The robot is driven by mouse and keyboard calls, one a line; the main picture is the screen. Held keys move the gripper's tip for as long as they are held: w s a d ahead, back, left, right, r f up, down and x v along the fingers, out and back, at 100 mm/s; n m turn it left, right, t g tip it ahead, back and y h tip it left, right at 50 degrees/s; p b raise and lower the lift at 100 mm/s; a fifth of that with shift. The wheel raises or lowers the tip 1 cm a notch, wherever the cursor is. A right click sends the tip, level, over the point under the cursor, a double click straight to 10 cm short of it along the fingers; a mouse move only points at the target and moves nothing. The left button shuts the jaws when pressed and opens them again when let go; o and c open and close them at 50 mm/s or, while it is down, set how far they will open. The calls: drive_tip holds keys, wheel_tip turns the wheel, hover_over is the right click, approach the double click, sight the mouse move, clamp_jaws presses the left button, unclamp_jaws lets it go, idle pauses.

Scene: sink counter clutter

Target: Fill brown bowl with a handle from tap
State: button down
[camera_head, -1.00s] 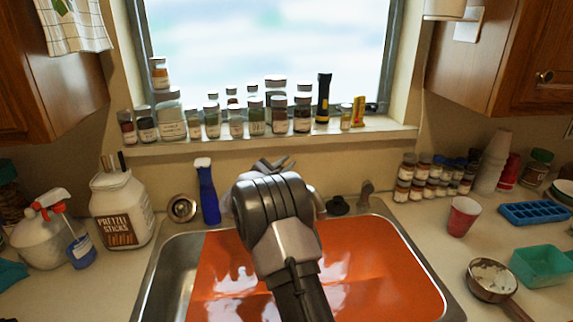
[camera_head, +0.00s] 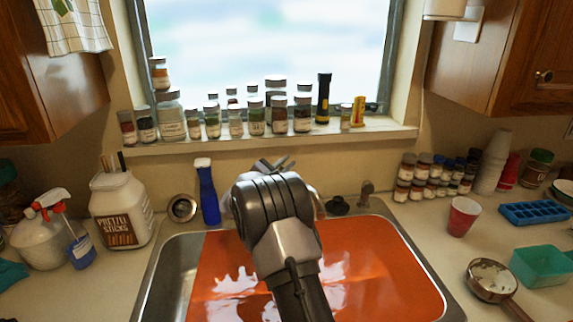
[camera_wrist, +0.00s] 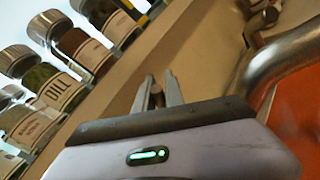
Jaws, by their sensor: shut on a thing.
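My gripper (camera_head: 272,165) is above the back edge of the sink, by the window wall, and my arm hides most of the tap area. In the wrist view its fingers (camera_wrist: 157,92) are close together on a small, narrow piece that looks like the tap handle, mostly hidden. The metal tap spout (camera_wrist: 285,55) curves down at the right of that view, apart from the fingers. A round metal pan-like bowl with a brown handle (camera_head: 492,280) is on the right counter, with whitish contents or reflections.
The sink (camera_head: 400,275) has an orange basin with bright reflections. Several spice jars (camera_head: 236,122) and a flashlight (camera_head: 323,98) line the windowsill. A blue bottle (camera_head: 207,190) and a pretzel jar (camera_head: 122,210) stand left. A red cup (camera_head: 463,216) and teal container (camera_head: 542,266) are right.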

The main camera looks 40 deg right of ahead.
idle(0.3)
drive_tip(key=shift+w+d+r+n+g+y+p, duration=0.15)
drive_tip(key=shift+w+n+g+y+p, duration=0.35)
drive_tip(key=shift+p, duration=0.65)
drive_tip(key=c, duration=1.4)
unclamp_jaws()
drive_tip(key=p+v, duration=0.2)
drive_tip(key=v, duration=1.5)
drive_tip(key=shift+s, duration=0.25)
